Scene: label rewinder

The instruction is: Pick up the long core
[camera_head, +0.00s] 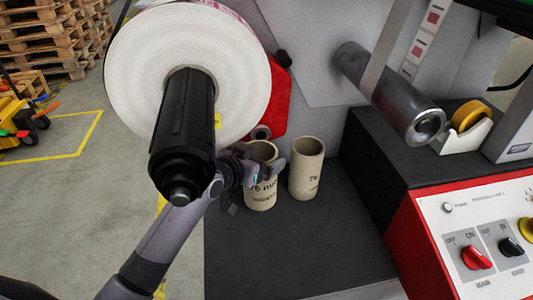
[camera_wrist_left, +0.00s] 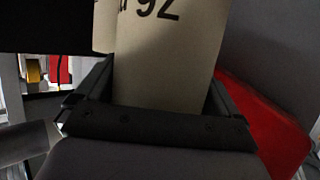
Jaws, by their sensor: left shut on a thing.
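Two tan cardboard cores with dark print stand upright on the dark machine deck: a left core (camera_head: 262,192) and a right core (camera_head: 306,168). They look similar in height, so I cannot tell which is the long core. My left gripper (camera_head: 264,168) is shut on the left core near its upper part, and its fingers hide some of that core. In the left wrist view, the held core (camera_wrist_left: 168,60) stands between the fingers of the left gripper (camera_wrist_left: 160,98), its print upside down. A second core (camera_wrist_left: 104,26) shows partly behind it. My right gripper is not in view.
A large white label roll (camera_head: 240,75) on a black spindle (camera_head: 183,130) hangs above my left arm. A metal roller (camera_head: 395,95) and red control panel (camera_head: 485,240) are to the right. The dark deck (camera_head: 300,245) is clear in front of the cores.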

